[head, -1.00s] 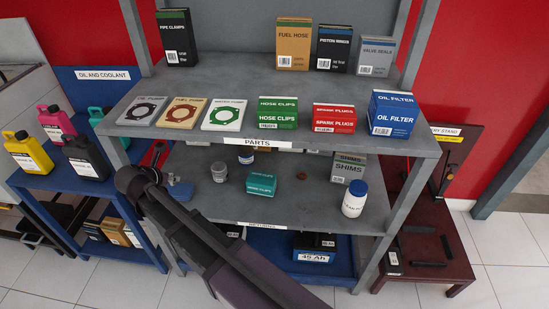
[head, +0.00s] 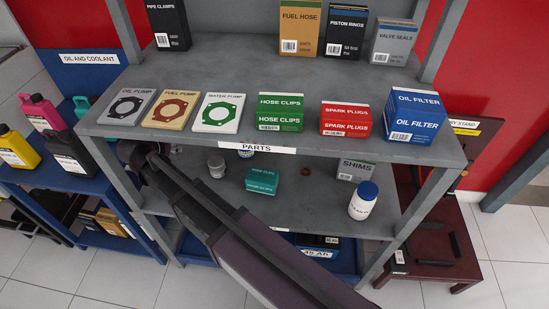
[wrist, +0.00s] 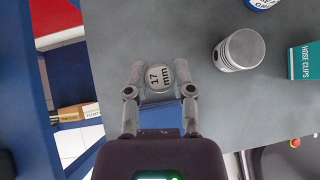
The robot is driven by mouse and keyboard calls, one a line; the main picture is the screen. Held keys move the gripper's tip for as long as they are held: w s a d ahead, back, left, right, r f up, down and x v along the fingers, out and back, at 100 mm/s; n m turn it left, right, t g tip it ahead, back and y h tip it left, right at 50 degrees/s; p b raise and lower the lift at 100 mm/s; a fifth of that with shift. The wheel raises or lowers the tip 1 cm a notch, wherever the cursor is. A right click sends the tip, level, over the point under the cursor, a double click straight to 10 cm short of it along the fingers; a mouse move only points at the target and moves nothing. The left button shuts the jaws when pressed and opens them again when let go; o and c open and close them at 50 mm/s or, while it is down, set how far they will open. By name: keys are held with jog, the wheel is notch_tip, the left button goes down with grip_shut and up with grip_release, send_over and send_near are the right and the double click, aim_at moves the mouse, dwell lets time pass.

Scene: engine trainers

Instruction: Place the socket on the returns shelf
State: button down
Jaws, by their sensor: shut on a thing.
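The socket (wrist: 160,78) is a small grey cylinder marked "17 mm", seen end-on in the wrist view. My gripper (wrist: 160,90) is shut on it, one finger on each side. Behind it lies the grey middle shelf (wrist: 120,45); I cannot tell if the socket touches it. In the head view this shelf (head: 310,205) is under the "PARTS" shelf. A white label (head: 279,229) on its front edge is mostly hidden by my arm; the earlier view shows lettering like "RETURNS".
A white bottle (head: 363,201) and a shims box (head: 354,170) stand farther right. The "PARTS" shelf (head: 350,155) hangs over this one. Bare surface lies between the items.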

jog(key=shift+w+d+f, duration=0.1)
dwell(0.3)
jog(key=b, duration=0.6)
send_over(188, 168)
jog(key=s, duration=0.3)
jog(key=f, duration=0.6)
jog(key=shift+w+a+f, duration=0.1)
jog(key=shift+w+a, duration=0.05)
jog(key=shift+a, duration=0.25)
jog(key=shift+f+b, duration=1.85)
jog(key=shift+b, duration=0.2)
jog(key=shift+f, duration=0.15)
jog(key=shift+c, duration=2.4)
grip_release()
